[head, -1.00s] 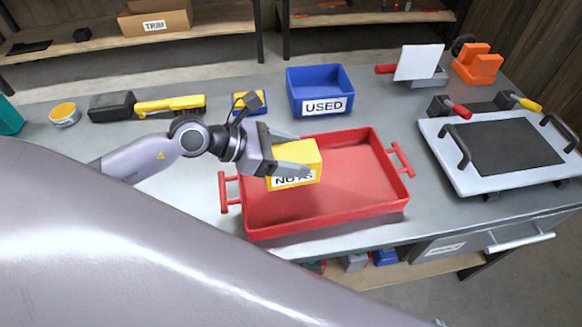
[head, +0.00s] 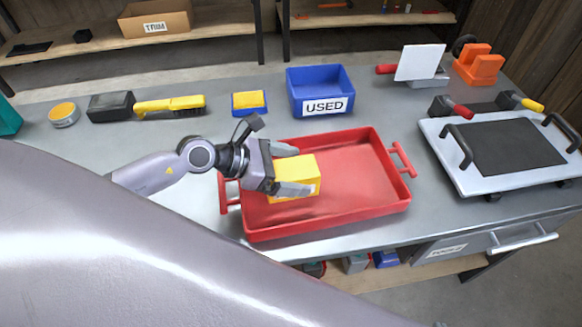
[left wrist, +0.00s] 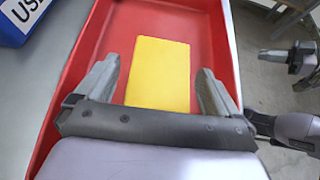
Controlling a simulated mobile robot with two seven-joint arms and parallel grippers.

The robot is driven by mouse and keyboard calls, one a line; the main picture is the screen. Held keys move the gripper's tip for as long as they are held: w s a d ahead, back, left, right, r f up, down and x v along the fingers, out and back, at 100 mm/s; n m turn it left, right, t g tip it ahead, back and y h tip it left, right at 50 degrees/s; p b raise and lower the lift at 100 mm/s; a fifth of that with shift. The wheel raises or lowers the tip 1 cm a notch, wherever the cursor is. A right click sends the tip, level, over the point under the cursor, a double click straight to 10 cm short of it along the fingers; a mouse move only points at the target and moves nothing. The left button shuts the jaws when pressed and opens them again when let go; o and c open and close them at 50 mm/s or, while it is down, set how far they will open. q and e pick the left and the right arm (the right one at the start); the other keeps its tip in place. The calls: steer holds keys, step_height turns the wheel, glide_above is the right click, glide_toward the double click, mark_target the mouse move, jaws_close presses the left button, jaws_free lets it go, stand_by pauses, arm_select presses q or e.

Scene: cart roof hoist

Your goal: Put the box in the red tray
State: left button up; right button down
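The yellow box (head: 300,168) sits in the left part of the red tray (head: 362,209), apparently on its floor. Its front label is mostly hidden by a finger. My left gripper (head: 290,170) is around the box, low in the tray. In the left wrist view the box's top (left wrist: 160,72) lies between the two fingers, with red tray floor showing on both sides, so the gripper is open and apart from it. My right gripper (left wrist: 297,65) shows small at the right edge of the left wrist view; its finger opening is unclear.
A blue bin (head: 319,91) labelled USED stands behind the tray. A sponge (head: 249,103), a yellow brush (head: 170,105) and a round tin (head: 64,115) lie left of it. A handled plate (head: 503,147) is to the right. The right part of the tray is empty.

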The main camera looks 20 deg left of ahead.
arm_select(q)
steer(key=shift+r, duration=0.25)
steer(key=shift+s+a, duration=0.2)
steer(key=shift+a, duration=0.2)
steer(key=shift+b+v, duration=0.45)
steer(key=shift+v, duration=5.15)
steer(key=shift+d+r, duration=0.1)
